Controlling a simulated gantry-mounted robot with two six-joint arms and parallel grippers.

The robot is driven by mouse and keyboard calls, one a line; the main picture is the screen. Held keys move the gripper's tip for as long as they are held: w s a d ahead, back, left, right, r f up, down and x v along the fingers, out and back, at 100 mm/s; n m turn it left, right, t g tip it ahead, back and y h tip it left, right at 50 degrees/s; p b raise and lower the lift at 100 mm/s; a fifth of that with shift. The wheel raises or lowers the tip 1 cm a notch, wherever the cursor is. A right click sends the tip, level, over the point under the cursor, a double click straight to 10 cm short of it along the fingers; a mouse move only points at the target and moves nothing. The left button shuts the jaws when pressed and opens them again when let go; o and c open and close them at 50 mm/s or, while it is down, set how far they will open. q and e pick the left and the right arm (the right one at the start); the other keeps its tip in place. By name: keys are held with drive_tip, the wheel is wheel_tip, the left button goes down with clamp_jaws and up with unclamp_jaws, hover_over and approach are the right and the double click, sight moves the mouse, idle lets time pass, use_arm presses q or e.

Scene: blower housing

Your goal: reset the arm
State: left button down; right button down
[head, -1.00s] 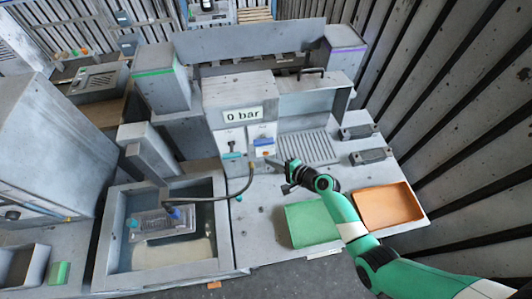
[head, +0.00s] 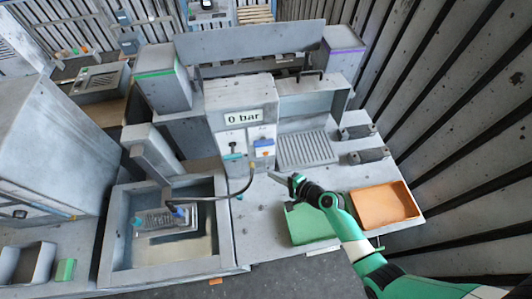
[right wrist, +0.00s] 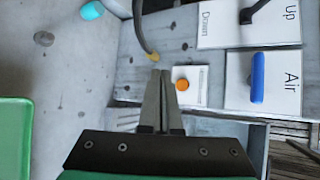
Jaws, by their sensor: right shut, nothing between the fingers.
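My right arm, green and black, comes in from the lower right of the head view. Its gripper (head: 280,179) is above the grey bench, in front of the panel marked "0 bar" (head: 243,117) and behind the green tray. In the right wrist view the two grey fingers (right wrist: 160,73) are together with nothing between them. Their tips point toward the panel with the blue Air switch (right wrist: 258,78) and an orange button (right wrist: 182,85). A dark hose (right wrist: 140,28) with a yellowish end shows just past the tips. My left gripper is not in view.
A green tray (head: 310,232) and an orange tray (head: 384,207) sit at the bench front, close to my right arm. A basin (head: 118,235) holding a grey part (head: 160,221) is at left. A ribbed plate (head: 307,149) lies behind the gripper. A slatted wall stands right.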

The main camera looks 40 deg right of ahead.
idle(0.5)
drive_tip(key=w+a+r+n+t+y+p, duration=0.1)
drive_tip(key=w+a+r+n+t+p, duration=0.3)
drive_tip(key=r, duration=0.6)
drive_tip(key=w+a+r+g+y+b, duration=0.1)
drive_tip(key=w+r, duration=0.5)
drive_tip(key=r, duration=0.4)
drive_tip(key=w+a+r+n+t+y+p, duration=0.1)
drive_tip(key=a+r+n, duration=0.2)
drive_tip(key=r, duration=0.7)
drive_tip(key=w+a+r+n+t+y+p, duration=0.1)
drive_tip(key=a+r+n+t, duration=0.1)
drive_tip(key=r, duration=0.7)
drive_tip(key=a+r+n+t+y+p, duration=0.1)
drive_tip(key=a+r+n, duration=0.2)
drive_tip(key=r, duration=0.7)
drive_tip(key=s+a+r+n+t+y, duration=0.15)
drive_tip(key=s+r+n, duration=0.25)
drive_tip(key=r, duration=1)
drive_tip(key=s+d+r+n+t+h, duration=0.2)
drive_tip(key=s+r+t+h, duration=0.1)
drive_tip(key=s+r, duration=0.3)
drive_tip(key=s+d+r+n+t+h+p, duration=0.1)
drive_tip(key=s+r+n+t+h, duration=0.2)
drive_tip(key=s+r, duration=0.3)
drive_tip(key=shift+s+d+r, duration=0.35)
drive_tip(key=shift+s+r, duration=0.05)
drive_tip(key=shift+r, duration=0.05)
